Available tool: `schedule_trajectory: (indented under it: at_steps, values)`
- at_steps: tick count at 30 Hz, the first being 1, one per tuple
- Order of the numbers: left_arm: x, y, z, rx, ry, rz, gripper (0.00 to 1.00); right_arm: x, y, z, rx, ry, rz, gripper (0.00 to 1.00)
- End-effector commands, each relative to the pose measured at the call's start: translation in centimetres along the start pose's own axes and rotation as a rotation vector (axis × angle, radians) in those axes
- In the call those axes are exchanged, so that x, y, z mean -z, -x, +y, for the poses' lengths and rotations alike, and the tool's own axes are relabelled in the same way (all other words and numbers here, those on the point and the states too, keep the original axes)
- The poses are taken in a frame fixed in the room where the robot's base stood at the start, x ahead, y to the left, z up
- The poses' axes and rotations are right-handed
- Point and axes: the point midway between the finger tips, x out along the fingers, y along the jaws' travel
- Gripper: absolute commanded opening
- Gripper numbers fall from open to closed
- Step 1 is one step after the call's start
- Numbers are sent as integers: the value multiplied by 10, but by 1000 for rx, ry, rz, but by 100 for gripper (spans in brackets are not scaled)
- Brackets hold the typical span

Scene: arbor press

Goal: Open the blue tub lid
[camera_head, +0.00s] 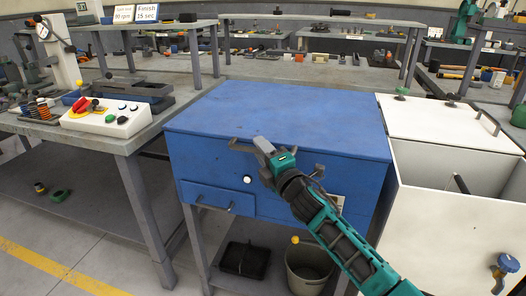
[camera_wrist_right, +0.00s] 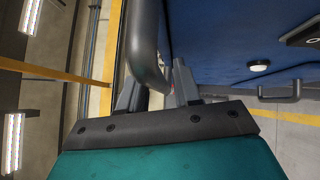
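The blue tub (camera_head: 280,175) stands on grey legs in the middle of the head view, and its flat blue lid (camera_head: 280,108) lies closed on top. A grey bar handle (camera_head: 238,145) runs along the lid's front edge. My right gripper (camera_head: 262,148) is at this handle, near its left part, and hides some of it. In the right wrist view the handle bar (camera_wrist_right: 146,45) passes between the two fingers (camera_wrist_right: 158,90), which look closed around it. My left gripper is not in view.
A lower drawer-like panel with a small handle (camera_head: 229,207) and a white round knob (camera_head: 247,179) are on the tub's front. A white bin (camera_head: 440,205) stands close on the right. A bench with a control box (camera_head: 108,120) stands left. A bucket (camera_head: 308,268) sits below.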

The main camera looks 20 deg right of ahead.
Motion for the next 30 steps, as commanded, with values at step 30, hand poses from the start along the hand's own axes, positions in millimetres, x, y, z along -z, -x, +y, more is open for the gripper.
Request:
schedule_trajectory:
  at_steps: [30]
  values:
    - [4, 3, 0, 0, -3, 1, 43, -3, -12, 16, -4, 3, -1, 0]
